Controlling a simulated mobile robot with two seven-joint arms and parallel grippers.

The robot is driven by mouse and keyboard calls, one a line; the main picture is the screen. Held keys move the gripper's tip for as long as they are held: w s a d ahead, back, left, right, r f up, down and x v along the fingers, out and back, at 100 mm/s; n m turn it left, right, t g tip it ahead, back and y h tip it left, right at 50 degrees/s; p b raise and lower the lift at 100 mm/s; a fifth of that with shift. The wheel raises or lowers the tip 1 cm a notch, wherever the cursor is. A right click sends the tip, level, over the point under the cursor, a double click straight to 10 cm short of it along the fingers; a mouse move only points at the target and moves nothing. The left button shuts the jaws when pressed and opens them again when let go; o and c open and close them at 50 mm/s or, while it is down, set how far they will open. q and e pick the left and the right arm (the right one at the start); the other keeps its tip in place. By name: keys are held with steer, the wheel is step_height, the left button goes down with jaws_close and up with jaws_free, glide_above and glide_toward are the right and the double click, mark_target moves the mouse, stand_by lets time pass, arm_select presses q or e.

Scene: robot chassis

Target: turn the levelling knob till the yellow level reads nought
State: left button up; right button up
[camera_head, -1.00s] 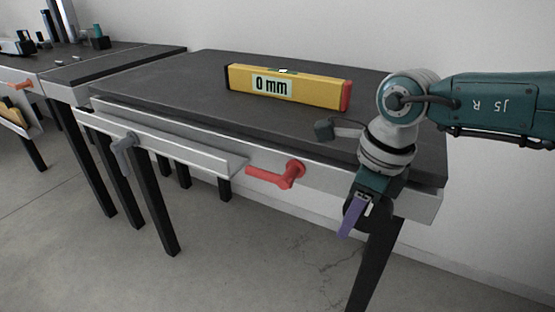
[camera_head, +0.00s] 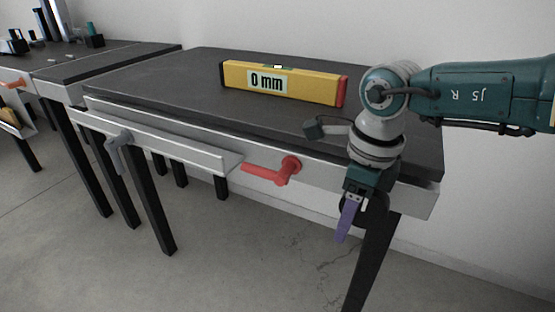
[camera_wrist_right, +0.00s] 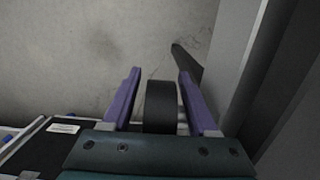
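The yellow level (camera_head: 310,88) lies on the dark table top, and its display reads 0 mm. A dark round knob (camera_wrist_right: 161,108), seemingly the levelling knob, sits between the purple fingers of my right gripper (camera_wrist_right: 160,72) in the right wrist view. Narrow gaps show between the fingers and the knob, so the gripper looks open around it. In the head view my right gripper (camera_head: 347,220) points down at the table's front right corner, and the knob is mostly hidden behind it. My left gripper is out of view.
A red handle (camera_head: 287,171) and a grey handle (camera_head: 118,152) stick out from the front of the table (camera_head: 150,80). A metal rail (camera_head: 160,140) runs along its front left. Another bench (camera_head: 100,60) stands at the left. Bare floor lies in front.

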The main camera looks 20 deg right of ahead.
steer(key=shift+r, duration=0.15)
steer(key=shift+r+p, duration=0.3)
steer(key=shift+r, duration=0.1)
steer(key=r+p, duration=0.1)
steer(key=r, duration=0.1)
steer(key=r+p, duration=0.1)
steer(key=r, duration=0.2)
steer(key=r+p, duration=0.1)
steer(key=r, duration=0.1)
steer(key=shift+s+d+r, duration=0.25)
steer(key=shift+d+r, duration=0.05)
steer(key=shift+r, duration=0.05)
steer(key=shift+s+r, duration=0.1)
steer(key=shift+r, duration=0.5)
